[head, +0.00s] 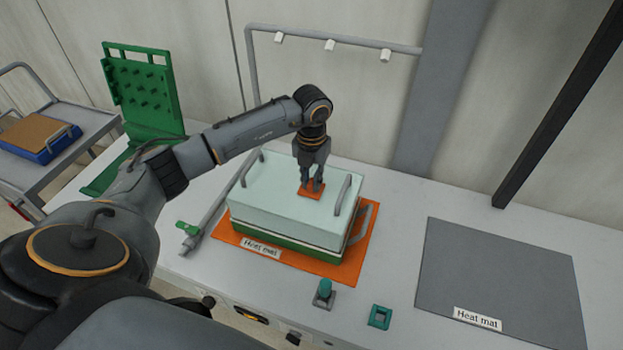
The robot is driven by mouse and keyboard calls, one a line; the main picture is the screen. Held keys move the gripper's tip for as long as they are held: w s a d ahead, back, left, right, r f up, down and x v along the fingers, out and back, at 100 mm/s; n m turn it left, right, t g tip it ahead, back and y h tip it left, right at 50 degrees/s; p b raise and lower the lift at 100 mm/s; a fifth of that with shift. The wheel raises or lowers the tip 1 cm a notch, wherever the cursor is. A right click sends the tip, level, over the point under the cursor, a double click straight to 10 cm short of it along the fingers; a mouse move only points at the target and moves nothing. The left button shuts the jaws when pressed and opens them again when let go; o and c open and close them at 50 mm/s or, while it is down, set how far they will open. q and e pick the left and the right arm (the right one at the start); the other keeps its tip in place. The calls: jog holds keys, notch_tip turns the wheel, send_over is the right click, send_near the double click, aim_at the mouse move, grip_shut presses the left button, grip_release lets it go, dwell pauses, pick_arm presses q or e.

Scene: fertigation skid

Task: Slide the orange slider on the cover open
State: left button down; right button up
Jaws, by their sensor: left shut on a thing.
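The cover (262,205) is a pale, translucent lid on a green tray (280,238), with a grey handle at each end. The orange slider (308,194) lies on top of the cover, near its middle. My left gripper (312,186) points straight down from above and is shut on the slider. Its fingers hide part of the slider, so I cannot tell how far the opening below is uncovered. My right gripper is not in view.
The tray stands on an orange heat mat (356,262). A grey heat mat (500,275) lies bare at right. A green pegged rack (140,90) stands behind my left arm. A pipe frame (335,42) rises behind the cover. A teal knob (324,289) and a teal square (380,317) are in front.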

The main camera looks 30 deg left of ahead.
aim_at(289, 184)
pick_arm(q)
jog(key=a+b, duration=0.1)
jog(key=a, duration=0.2)
jog(key=s+a+b, duration=0.1)
jog(key=a, duration=0.2)
jog(key=shift+s+f, duration=0.1)
jog(key=shift+s, duration=0.05)
jog(key=shift+s+a, duration=0.1)
jog(key=c, duration=1.3)
grip_release()
notch_tip(289, 184, up, 12)
jog(key=shift+r, duration=0.15)
